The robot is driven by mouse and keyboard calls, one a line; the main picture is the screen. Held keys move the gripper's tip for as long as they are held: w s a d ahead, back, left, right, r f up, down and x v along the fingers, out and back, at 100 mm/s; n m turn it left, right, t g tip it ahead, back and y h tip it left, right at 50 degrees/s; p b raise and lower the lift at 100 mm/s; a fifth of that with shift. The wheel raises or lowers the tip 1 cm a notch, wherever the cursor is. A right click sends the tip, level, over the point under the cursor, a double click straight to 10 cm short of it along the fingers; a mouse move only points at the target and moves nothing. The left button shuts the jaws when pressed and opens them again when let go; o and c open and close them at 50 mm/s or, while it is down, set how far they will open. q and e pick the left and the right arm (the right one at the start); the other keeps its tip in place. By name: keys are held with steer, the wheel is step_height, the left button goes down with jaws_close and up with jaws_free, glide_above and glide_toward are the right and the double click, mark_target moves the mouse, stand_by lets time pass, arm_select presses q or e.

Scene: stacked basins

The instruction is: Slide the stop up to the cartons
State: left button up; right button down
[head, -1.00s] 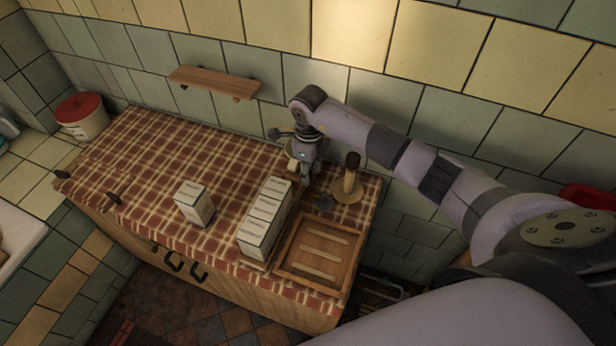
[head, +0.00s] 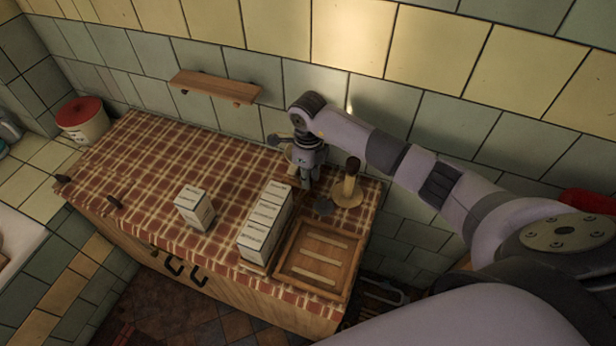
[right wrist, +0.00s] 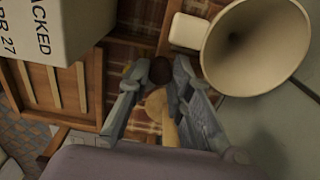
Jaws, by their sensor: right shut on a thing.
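A row of white cartons (head: 265,222) stands on the checked counter top (head: 130,165). One end of it shows as a printed carton (right wrist: 60,35) at the upper left of the right wrist view. My right gripper (head: 304,184) is low behind the far end of the row. In the right wrist view (right wrist: 158,75) its fingers are some way apart, and it is shut on what I take to be the stop. The stop is mostly hidden by the fingers, so its shape and its gap to the cartons cannot be told. My left gripper is not in view.
A single carton (head: 195,208) stands left of the row. A slatted wooden tray (head: 346,280) lies to its right. A wooden peg stand (head: 350,186) and a dark round thing (head: 323,206) are close right of my gripper. A cream funnel-shaped thing (right wrist: 285,35) is near it.

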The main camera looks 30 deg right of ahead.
steer(key=shift+s+a+p, duration=1.35)
steer(key=shift+s+a, duration=0.85)
steer(key=shift+a, duration=0.25)
steer(key=shift+s+a+f, duration=0.1)
steer(key=shift+s+a, duration=0.05)
steer(key=shift+s+a+f, duration=0.2)
steer(key=shift+s+a, duration=0.15)
steer(key=shift+a, duration=0.05)
steer(key=c, duration=2.1)
jaws_free()
steer(key=shift+s+a, duration=0.3)
steer(key=shift+o, duration=0.3)
steer(key=o, duration=0.9)
steer(key=shift+a+r, duration=0.1)
steer(key=shift+c, duration=0.2)
steer(key=shift+o, duration=0.9)
steer(key=shift+r, duration=0.1)
steer(key=shift+w, duration=0.1)
steer(key=shift+d, duration=0.2)
